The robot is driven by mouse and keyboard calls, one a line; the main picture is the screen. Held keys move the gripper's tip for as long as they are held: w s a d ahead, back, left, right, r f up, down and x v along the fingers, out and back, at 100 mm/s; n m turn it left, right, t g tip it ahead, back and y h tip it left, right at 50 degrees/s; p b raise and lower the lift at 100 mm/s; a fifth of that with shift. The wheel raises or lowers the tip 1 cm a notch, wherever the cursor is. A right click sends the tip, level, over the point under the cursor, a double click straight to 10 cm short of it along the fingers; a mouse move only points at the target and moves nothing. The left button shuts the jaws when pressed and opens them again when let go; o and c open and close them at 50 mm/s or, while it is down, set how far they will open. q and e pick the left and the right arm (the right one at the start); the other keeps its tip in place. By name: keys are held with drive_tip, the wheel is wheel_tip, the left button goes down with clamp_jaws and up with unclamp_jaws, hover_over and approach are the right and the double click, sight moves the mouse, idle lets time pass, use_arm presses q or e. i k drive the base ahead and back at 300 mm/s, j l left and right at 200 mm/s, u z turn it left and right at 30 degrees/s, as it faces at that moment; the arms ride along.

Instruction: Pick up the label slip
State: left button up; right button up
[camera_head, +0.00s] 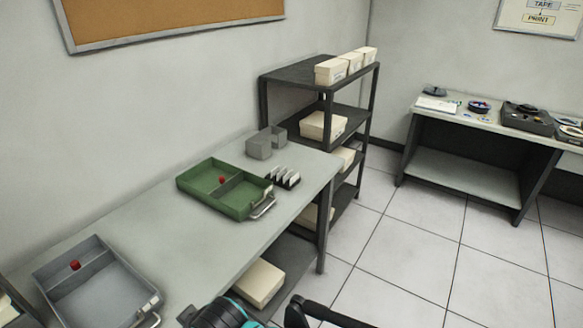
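No thing is clearly recognisable as the label slip. Several small white slips or cards (285,176) stand upright in a small black rack on the worktable, right of the green tray; I cannot tell whether one of them is the label slip. Dark parts with a teal ring, probably my own arm, show at the bottom edge, in front of the table. No gripper fingertips can be made out in the picture.
The worktable (150,230) holds a green divided tray (242,207), a grey tray (98,285) and grey boxes (259,148). A dark shelf rack (296,72) with cream boxes stands behind. A second table (430,113) stands far right. The tiled floor between is clear.

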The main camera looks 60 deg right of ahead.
sight(279, 175)
drive_tip(key=l, duration=1.4)
drive_tip(key=i+l, duration=0.1)
drive_tip(key=l, duration=1.3)
drive_tip(key=i+l, duration=0.1)
drive_tip(key=l, duration=1.3)
drive_tip(key=k, duration=0.2)
